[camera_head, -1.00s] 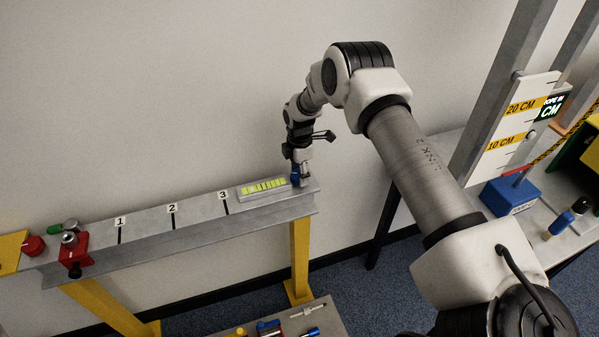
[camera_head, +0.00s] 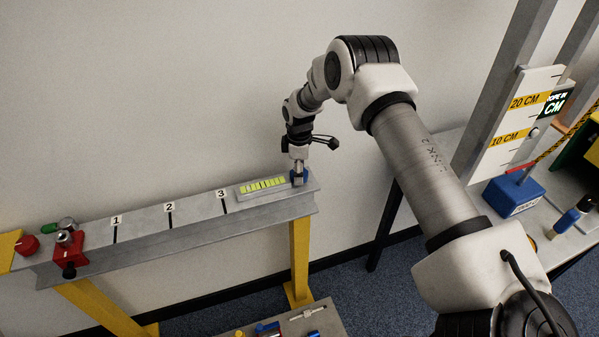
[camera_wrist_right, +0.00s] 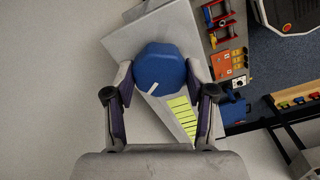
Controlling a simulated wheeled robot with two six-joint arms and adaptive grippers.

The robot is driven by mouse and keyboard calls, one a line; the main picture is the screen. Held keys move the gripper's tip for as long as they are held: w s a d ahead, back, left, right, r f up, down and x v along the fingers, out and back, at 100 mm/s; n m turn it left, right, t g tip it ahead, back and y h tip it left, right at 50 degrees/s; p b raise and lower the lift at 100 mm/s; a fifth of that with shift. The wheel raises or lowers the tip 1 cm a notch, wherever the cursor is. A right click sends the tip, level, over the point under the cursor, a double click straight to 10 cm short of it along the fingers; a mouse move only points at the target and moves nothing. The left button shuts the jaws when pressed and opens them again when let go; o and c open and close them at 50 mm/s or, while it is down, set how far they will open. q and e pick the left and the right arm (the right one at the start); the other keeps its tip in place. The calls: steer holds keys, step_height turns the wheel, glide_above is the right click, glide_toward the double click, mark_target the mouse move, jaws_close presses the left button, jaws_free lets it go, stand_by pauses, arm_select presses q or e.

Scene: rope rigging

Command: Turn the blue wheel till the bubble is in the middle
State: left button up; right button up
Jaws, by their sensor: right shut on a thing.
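The blue wheel (camera_head: 305,176) sits at the right end of the grey beam (camera_head: 190,243). In the right wrist view the wheel (camera_wrist_right: 158,70) is a many-sided blue knob with a white mark toward its lower edge. My right gripper (camera_head: 298,172) is shut on it; its two fingers stand either side of the wheel in the wrist view. The yellow-green level vial (camera_head: 262,185) with dark lines lies just left of the wheel, and also shows in the wrist view (camera_wrist_right: 183,116). I cannot make out the bubble. My left gripper is not in view.
A red clamp (camera_head: 70,247) sits at the beam's left end, beyond marks 1, 2 and 3. A yellow leg (camera_head: 300,262) holds up the right end. A blue block (camera_head: 513,195) and a centimetre scale (camera_head: 522,118) stand at right. A low bench (camera_head: 335,318) is below.

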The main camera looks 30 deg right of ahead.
steer(key=shift+s+f+m, duration=0.1)
steer(key=shift+s+m, duration=0.05)
steer(key=shift+m, duration=0.25)
steer(key=o, duration=1.1)
steer(key=shift+o, duration=0.3)
steer(key=shift+w+a, duration=0.1)
steer(key=shift+w, duration=0.1)
step_height(320, 180, up, 12)
steer(key=shift+f, duration=0.1)
